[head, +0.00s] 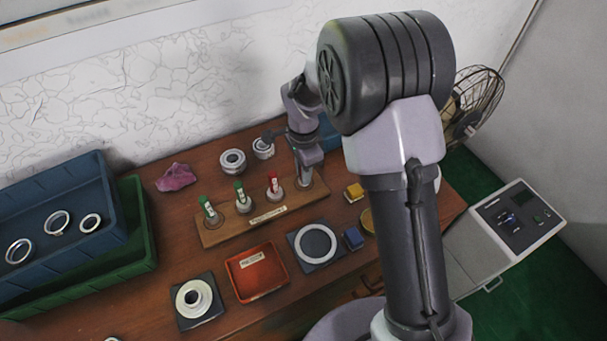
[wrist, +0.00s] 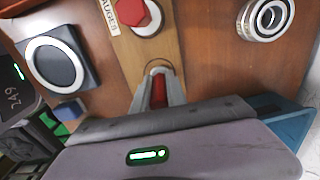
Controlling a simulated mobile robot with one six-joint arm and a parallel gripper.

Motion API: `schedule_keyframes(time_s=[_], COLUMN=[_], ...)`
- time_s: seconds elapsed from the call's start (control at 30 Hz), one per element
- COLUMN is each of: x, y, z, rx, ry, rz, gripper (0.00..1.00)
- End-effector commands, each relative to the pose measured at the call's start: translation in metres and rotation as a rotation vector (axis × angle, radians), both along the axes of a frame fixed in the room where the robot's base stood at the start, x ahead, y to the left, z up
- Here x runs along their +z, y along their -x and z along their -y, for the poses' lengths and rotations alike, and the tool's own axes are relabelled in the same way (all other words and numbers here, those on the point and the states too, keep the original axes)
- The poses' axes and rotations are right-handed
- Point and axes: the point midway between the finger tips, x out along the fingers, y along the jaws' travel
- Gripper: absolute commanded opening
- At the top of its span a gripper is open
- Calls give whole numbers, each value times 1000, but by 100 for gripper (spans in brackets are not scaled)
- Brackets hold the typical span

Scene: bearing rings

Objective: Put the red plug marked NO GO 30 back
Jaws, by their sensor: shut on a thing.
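My gripper (head: 305,182) is shut at the right end of the wooden gauge rack (head: 216,236). In the wrist view a red plug (wrist: 158,92) shows between the fingertips of my gripper (wrist: 158,88); its marking cannot be read. A round socket edge shows just beyond the fingertips. I cannot tell whether the plug's lower end is inside it. Another red plug (head: 273,184) stands in the rack just left of my gripper, and its red top (wrist: 131,11) shows in the wrist view. Two green-topped plugs, one in the middle (head: 240,192) and one at the left (head: 208,210), stand further left.
In front of the rack are a red tray (head: 244,288), a ring on a dark pad (head: 322,262) and a bearing on another pad (head: 194,298). Bearings (head: 232,161) stand behind the rack. Blue (head: 120,238) and green (head: 137,190) crates are at left.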

Motion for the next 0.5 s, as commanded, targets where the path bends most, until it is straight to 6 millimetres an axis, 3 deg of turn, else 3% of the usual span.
schedule_keyframes(time_s=[0.23, 0.27, 0.37, 0.5], x=[-2, -2, -1, -1], y=[0, 0, 0, 0], z=[0, 0, 0, 0], rx=[0, 0, 0, 0], ry=[0, 0, 0, 0], rz=[0, 0, 0, 0], gripper=[0, 19, 39, 39])
